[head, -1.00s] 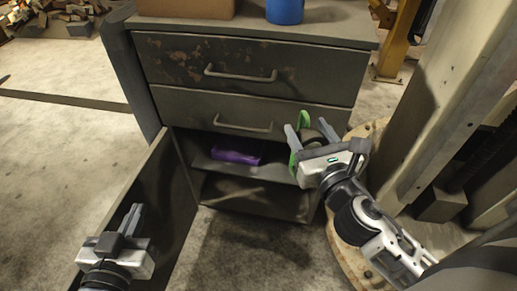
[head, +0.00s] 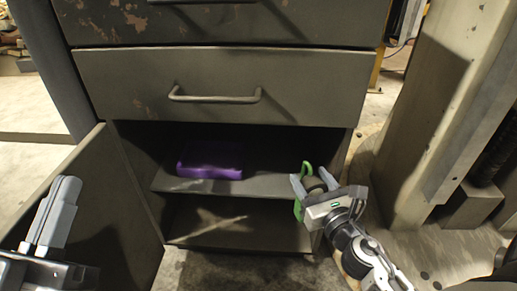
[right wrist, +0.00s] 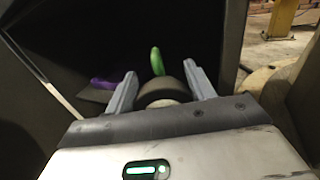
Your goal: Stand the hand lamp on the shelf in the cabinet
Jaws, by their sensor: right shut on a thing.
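The hand lamp, with a green part (head: 307,168) and a dark rounded body, is between the fingers of my right gripper (head: 313,182). The gripper is shut on it, at the right side of the cabinet opening. The right wrist view shows the green part (right wrist: 157,61) beyond the fingertips (right wrist: 164,84); much of the lamp is hidden. The cabinet (head: 200,83) stands open below its drawers. Its shelf (head: 262,184) is level with the lamp. My left gripper (head: 58,185) is shut and empty at the lower left, in front of the open door.
A purple object (head: 209,160) lies on the left part of the shelf; the right part is bare. The open cabinet door (head: 95,195) bounds the left side. A drawer handle (head: 215,98) juts out above the opening. A large pale column (head: 430,110) stands at the right.

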